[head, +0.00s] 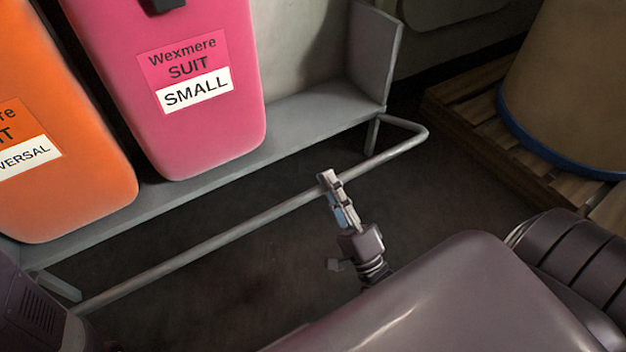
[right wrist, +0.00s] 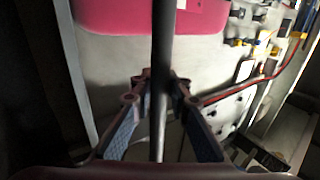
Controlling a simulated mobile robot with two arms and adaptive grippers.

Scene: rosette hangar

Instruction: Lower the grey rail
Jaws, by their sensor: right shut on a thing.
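The grey rail (head: 245,232) is a round bar that runs along the front of a grey shelf, with a bent corner at its right end. My right gripper (head: 329,180) is shut on the rail, right of its middle. In the right wrist view the rail (right wrist: 164,60) runs upright through the picture, between the two fingers of my right gripper (right wrist: 158,88). The rail stands out in front of the shelf edge and about level with it or a little lower; its exact height is hard to tell. My left gripper is not in view.
On the shelf (head: 290,118) stand a pink case (head: 185,125) labelled Wexmere SUIT SMALL and an orange case (head: 70,195). A wooden pallet (head: 480,125) with a large brown drum (head: 575,80) stands at the right. The dark floor below the rail is clear.

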